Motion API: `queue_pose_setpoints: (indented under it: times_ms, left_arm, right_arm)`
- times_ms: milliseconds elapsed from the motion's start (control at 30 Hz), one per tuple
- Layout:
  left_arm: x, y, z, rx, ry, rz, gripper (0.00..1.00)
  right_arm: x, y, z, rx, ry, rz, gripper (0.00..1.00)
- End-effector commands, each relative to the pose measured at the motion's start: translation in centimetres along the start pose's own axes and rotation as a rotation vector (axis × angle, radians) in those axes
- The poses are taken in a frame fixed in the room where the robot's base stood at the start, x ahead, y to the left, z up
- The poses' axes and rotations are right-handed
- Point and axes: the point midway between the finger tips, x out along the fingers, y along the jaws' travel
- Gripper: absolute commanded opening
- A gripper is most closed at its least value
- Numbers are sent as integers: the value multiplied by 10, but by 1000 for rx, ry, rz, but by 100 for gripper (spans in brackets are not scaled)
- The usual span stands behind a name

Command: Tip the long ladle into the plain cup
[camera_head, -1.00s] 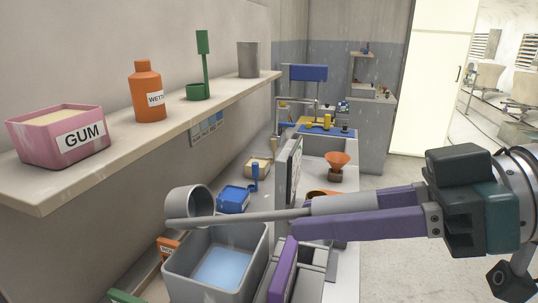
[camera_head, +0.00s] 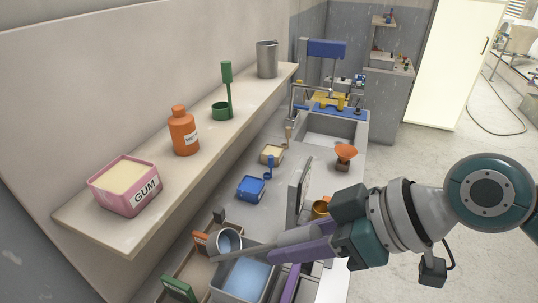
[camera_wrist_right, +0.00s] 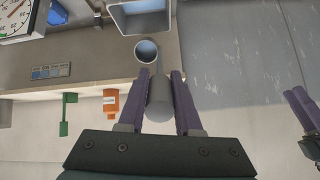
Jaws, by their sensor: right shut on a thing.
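My right gripper (camera_head: 306,243) is shut on the handle of the grey long ladle (camera_head: 262,247). The ladle's round bowl (camera_head: 229,240) is at the far end, with its mouth upward and a bluish inside. It shows past my purple fingers (camera_wrist_right: 160,88) in the right wrist view, as the bowl (camera_wrist_right: 147,52). A plain grey cup (camera_head: 267,60) stands upright at the far end of the shelf, well away from the ladle. My left gripper (camera_wrist_right: 298,108) seems to show at the right edge of the wrist view; its opening is unclear.
A grey tub (camera_head: 243,279) of blue liquid is below the ladle. The shelf (camera_head: 150,228) also holds a pink GUM box (camera_head: 126,188), an orange bottle (camera_head: 183,134) and a green ladle (camera_head: 224,104).

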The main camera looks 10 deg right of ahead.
Motion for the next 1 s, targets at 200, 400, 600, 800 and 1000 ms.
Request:
queue_pose_setpoints:
  times_ms: [200,400,600,800,1000]
  left_arm:
    - [-58,-2,-19,0,0,0,50]
    - [-66,-2,-22,-3,3,2,50]
    - [-32,1,-11,-7,2,6,50]
    - [12,3,4,-9,0,7,50]
    - [49,4,15,-9,0,7,50]
  right_arm:
    - [-4,-8,-43,-3,-163,29,0]
    - [17,-13,-71,-5,-391,75,0]
    - [37,-17,-91,-5,-586,116,0]
    - [46,-21,-108,-6,-714,142,0]
    - [49,-19,-117,1,-760,152,0]
